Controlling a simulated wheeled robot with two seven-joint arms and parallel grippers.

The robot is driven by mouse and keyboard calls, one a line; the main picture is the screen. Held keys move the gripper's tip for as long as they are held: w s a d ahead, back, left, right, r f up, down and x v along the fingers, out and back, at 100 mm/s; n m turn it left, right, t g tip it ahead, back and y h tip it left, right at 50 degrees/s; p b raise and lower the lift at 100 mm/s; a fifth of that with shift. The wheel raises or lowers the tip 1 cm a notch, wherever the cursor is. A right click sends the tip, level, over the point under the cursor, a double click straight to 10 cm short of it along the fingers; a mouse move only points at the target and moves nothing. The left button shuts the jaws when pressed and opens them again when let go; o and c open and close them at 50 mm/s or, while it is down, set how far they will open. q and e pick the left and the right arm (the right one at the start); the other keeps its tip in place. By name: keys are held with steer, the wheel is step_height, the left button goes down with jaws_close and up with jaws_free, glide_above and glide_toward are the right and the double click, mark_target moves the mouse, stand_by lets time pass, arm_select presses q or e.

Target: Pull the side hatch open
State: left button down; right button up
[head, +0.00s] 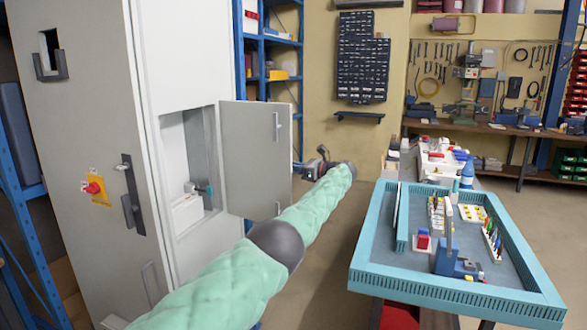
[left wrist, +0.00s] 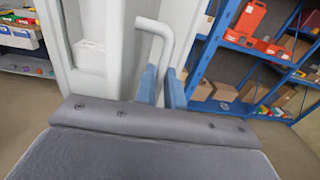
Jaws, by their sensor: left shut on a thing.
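The side hatch (head: 252,160) is a grey panel on the tall cabinet (head: 95,130). It stands swung wide open, out to the right of its opening. My left gripper (head: 298,170) is at the hatch's free edge, partly hidden behind it. In the left wrist view, the blue fingers of my left gripper (left wrist: 161,82) are closed around a pale bent handle bar (left wrist: 166,35). In the head view the handle is hidden behind the hatch. My right gripper is not in view.
Inside the opening are a white box (head: 187,213) and a teal-and-grey part (head: 198,188). A red knob on a yellow plate (head: 95,188) is on the cabinet front. A teal-rimmed tray table (head: 455,295) stands at the right. Floor shows between table and cabinet.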

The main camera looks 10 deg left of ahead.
arm_select(q)
steer(key=shift+a, duration=0.3)
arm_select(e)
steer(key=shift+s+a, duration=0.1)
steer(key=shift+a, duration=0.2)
